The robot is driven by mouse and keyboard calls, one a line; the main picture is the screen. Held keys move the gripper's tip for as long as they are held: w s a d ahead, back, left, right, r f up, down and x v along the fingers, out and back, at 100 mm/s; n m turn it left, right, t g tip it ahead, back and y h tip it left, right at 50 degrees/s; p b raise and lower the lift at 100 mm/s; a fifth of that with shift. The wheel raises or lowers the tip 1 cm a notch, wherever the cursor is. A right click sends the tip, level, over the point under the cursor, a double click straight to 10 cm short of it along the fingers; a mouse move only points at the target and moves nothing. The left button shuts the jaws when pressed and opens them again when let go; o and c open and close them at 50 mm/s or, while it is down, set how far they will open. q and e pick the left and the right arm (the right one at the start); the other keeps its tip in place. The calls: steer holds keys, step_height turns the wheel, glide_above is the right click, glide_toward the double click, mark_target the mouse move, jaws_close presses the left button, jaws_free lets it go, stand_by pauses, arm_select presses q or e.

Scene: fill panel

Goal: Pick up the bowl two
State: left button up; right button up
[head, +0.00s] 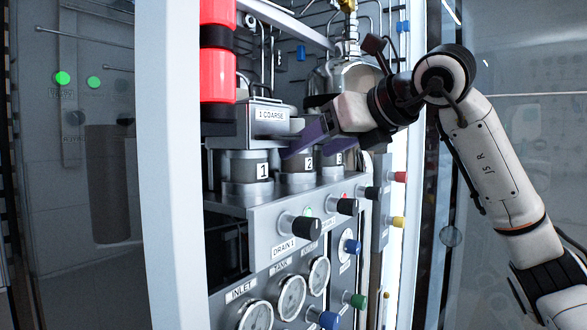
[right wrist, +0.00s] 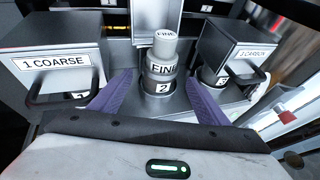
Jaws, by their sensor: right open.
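Bowl two (head: 296,165) is a grey metal cylinder with a "2" plate, standing upright in the panel's row of bowls, between the ones marked 1 and 3. In the right wrist view bowl two (right wrist: 151,85) is in the middle, and a grey cylinder marked "FINE" (right wrist: 161,50) rises above its plate. My right gripper (head: 305,143) is open, its purple fingers at the upper part of bowl two. In the right wrist view the fingers (right wrist: 158,84) lie on either side of it with gaps visible. I cannot tell whether they touch it. My left gripper is not in view.
A box marked "1 COARSE" (right wrist: 55,64) with a handle stands left of the bowl, and a box marked "3 CARBON" (right wrist: 238,50) stands right. Drain knobs (head: 300,227) and gauges (head: 292,298) are below. A red-and-black cylinder (head: 217,85) and a white post (head: 169,200) stand left.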

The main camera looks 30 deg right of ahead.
mark_target(305, 153)
steer(key=x, duration=0.5)
steer(key=shift+w+a+f, duration=0.1)
steer(key=shift+w+f, duration=0.05)
steer(key=shift+w, duration=0.15)
steer(key=c, duration=1.2)
